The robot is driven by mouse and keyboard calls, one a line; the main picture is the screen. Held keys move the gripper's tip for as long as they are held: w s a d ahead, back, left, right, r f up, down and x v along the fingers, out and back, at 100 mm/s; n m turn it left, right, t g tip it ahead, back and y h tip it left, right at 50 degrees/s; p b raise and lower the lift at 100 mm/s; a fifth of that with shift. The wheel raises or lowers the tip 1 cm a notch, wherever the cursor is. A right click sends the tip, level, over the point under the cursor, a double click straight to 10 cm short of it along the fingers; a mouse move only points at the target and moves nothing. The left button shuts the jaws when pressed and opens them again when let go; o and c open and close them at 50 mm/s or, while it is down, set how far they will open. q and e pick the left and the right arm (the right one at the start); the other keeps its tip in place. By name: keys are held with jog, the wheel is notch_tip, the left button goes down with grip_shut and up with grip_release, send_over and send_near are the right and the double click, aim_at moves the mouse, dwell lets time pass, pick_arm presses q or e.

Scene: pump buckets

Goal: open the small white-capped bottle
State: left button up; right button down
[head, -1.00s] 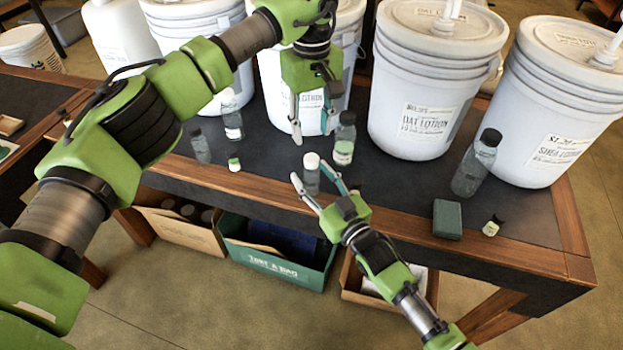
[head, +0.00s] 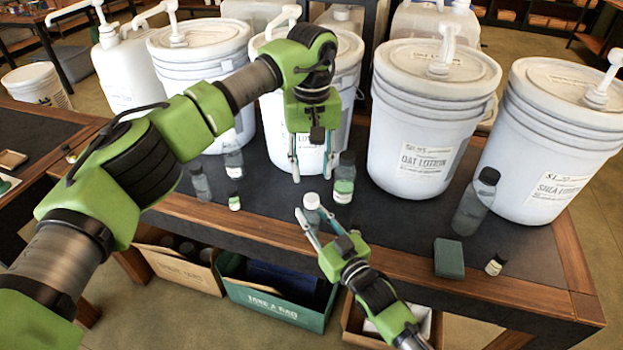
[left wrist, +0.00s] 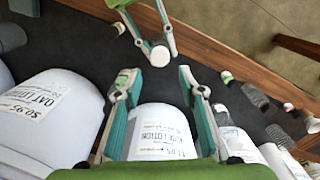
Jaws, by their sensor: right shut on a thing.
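The small clear bottle with a white cap (head: 312,201) stands upright near the table's front edge. My right gripper (head: 312,214) is shut on its body from the front, one finger on each side. In the left wrist view the white cap (left wrist: 159,56) shows from above between the right gripper's fingers. My left gripper (head: 311,172) points down, open and empty, above and behind the bottle, apart from the cap. Its two spread fingers (left wrist: 158,85) also show in the left wrist view. The bottle's lower body is partly hidden by my right gripper.
A dark-capped bottle with a green label (head: 344,180) stands close behind, to the right. Large white lotion buckets (head: 425,120) line the back. A small vial (head: 234,202) stands left; a green block (head: 449,258) and dark-capped bottle (head: 475,202) stand right.

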aim_at(312, 198)
pick_arm(q)
jog(key=m, duration=0.5)
jog(key=shift+f, duration=0.1)
jog(key=shift+m, duration=0.3)
jog(key=shift+f, duration=3.95)
grip_shut()
